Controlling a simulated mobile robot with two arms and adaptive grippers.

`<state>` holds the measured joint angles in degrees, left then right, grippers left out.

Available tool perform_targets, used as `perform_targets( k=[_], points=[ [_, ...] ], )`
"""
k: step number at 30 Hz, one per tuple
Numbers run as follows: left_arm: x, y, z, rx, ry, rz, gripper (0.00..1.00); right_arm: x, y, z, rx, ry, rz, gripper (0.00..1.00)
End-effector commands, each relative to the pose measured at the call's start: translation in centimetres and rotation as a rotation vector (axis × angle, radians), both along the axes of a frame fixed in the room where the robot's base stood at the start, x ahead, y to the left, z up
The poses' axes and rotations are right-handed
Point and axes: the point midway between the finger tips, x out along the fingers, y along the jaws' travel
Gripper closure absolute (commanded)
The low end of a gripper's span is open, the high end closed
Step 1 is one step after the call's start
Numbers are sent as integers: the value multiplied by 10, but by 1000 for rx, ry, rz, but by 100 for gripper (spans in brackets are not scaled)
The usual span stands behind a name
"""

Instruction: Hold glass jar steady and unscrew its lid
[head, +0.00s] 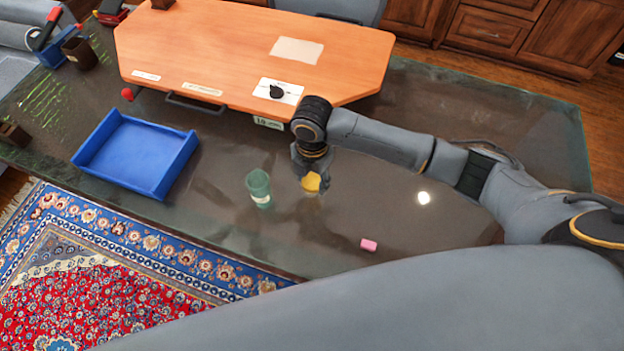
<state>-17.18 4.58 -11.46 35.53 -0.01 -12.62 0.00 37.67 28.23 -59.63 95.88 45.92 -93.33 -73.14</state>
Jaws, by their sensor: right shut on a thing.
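A green translucent glass jar (258,187) stands upright on the dark glossy table, and its top looks open. My right gripper (311,172) points down just to the right of the jar, apart from it. It is shut on a yellow, round lid-like piece (311,183). The fingers partly hide this piece, and I cannot tell how high it is above the table. My left gripper is not in view.
A blue tray (134,154) lies left of the jar. An orange board (245,50) with a black knob (276,91) is behind. A pink block (369,245) lies at the front right. The dark table (450,115) has free room at the back right.

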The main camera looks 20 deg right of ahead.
Motion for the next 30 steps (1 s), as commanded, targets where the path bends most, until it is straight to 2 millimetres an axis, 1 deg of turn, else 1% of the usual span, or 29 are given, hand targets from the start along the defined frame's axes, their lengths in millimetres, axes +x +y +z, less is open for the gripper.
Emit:
perform_targets(
  k=[3, 10, 12, 15, 18, 24, 28, 29, 30],
  points=[
    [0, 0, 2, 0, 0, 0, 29, 11, -2, -13, 0, 0, -2, 89],
    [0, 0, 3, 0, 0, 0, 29, 21, -6, -26, -1, -1, -2, 89],
    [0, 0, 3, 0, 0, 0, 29, 20, -5, -39, 0, 2, 0, 89],
    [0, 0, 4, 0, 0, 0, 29, 20, -6, -51, -1, 1, -1, 89],
    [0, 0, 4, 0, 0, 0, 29, 21, -6, -56, -1, -2, 0, 89],
    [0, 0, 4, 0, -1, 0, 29, 21, -6, -56, 0, -3, 0, 89],
    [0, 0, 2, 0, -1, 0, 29, 20, -6, -59, 0, -1, 0, 89],
    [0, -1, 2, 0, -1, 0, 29, 20, -6, -60, 0, -2, 0, 49],
    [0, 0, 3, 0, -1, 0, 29, 20, -6, -59, 0, -2, 0, 41]
  ],
)
